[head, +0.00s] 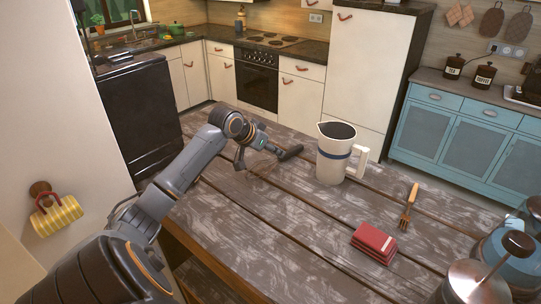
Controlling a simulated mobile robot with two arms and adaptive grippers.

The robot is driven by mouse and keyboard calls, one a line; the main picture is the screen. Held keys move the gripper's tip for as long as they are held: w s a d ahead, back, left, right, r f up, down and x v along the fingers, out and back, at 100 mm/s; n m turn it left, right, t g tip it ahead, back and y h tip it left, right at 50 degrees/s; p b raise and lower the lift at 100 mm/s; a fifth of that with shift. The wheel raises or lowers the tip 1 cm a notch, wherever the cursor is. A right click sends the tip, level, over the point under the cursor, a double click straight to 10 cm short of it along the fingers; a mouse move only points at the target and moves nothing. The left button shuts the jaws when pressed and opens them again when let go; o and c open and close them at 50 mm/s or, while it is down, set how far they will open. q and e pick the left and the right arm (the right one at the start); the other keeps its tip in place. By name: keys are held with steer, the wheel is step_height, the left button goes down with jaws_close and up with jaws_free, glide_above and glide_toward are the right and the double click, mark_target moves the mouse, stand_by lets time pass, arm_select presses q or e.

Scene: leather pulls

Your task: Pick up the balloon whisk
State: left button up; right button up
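A dark, rounded rod (291,152), apparently the balloon whisk's handle, lies on the grey wooden table beside my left gripper. Faint thin lines to its lower left may be the whisk's wires, but they blend into the table. My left gripper (256,160) is low over the table at the whisk, with its fingers spread apart. One finger points down on the left, and the other reaches right toward the dark rod. I cannot tell whether either finger touches it. My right gripper is not in view.
A white pitcher (333,167) with a blue band stands right of the whisk. A wooden-handled fork (408,205) and a red block-like item (374,243) lie farther right. The front middle of the table (270,225) is clear.

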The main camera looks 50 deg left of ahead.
arm_select(q)
steer(key=shift+p+x, duration=0.35)
steer(key=shift+x, duration=0.7)
steer(key=p+x, duration=0.1)
steer(key=x, duration=0.2)
steer(key=shift+w+d, duration=0.1)
steer(key=shift+w, duration=0.2)
steer(key=shift+w+f+p, duration=0.3)
steer(key=shift+w+f, duration=0.1)
steer(key=shift+f, duration=0.15)
jaws_close()
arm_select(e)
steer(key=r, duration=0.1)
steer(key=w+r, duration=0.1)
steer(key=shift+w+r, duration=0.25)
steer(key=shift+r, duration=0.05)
